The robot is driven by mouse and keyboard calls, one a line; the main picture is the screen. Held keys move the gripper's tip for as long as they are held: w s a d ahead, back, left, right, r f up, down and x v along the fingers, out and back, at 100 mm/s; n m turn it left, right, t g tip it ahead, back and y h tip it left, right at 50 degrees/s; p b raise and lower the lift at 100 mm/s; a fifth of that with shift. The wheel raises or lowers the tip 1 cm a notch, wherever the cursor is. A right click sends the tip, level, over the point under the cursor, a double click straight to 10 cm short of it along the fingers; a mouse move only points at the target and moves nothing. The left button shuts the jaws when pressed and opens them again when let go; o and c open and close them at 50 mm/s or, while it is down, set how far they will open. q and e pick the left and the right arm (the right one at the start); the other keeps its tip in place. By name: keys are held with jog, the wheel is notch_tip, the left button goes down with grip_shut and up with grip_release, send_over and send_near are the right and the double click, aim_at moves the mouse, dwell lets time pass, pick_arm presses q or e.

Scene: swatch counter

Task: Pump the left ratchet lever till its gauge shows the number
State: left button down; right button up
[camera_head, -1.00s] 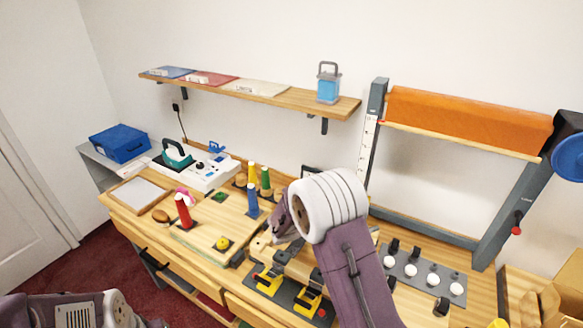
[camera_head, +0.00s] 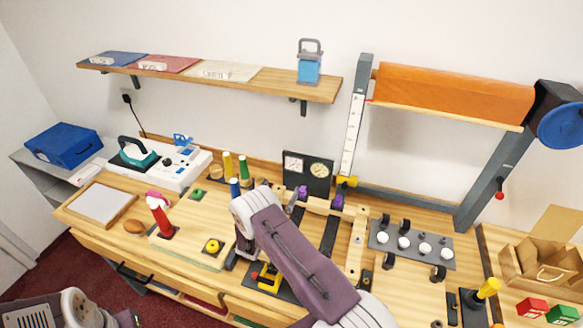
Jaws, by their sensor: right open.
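A dark panel with two round dials (camera_head: 307,172) stands at the back of the bench. In front of it, two purple-topped parts (camera_head: 301,193) (camera_head: 337,201) sit by a pale wooden bar; I cannot tell if they are the ratchet levers. A yellow-and-black part (camera_head: 269,279) on a dark plate lies nearer the front edge, partly hidden by my right forearm. My right gripper (camera_head: 241,250) is open, low over the bench left of the yellow part, and mostly hidden by its own wrist. Dial readings are too small to read. My left gripper is out of view.
A red peg (camera_head: 160,218) and yellow knob (camera_head: 212,246) are on a wooden board left of my right gripper. Blue, green and yellow pegs (camera_head: 228,165) stand behind. A plate with white knobs (camera_head: 412,245) is to the right. A shelf (camera_head: 250,82) hangs above.

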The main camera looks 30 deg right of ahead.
jog(key=x, duration=0.4)
jog(key=shift+s+d+r+b, duration=0.15)
jog(key=shift+s+d+b, duration=0.1)
jog(key=shift+b, duration=0.15)
jog(key=shift+w+a, duration=0.1)
jog(key=shift+a, duration=0.05)
jog(key=p+v, duration=0.2)
jog(key=v, duration=0.8)
jog(key=shift+p, duration=0.3)
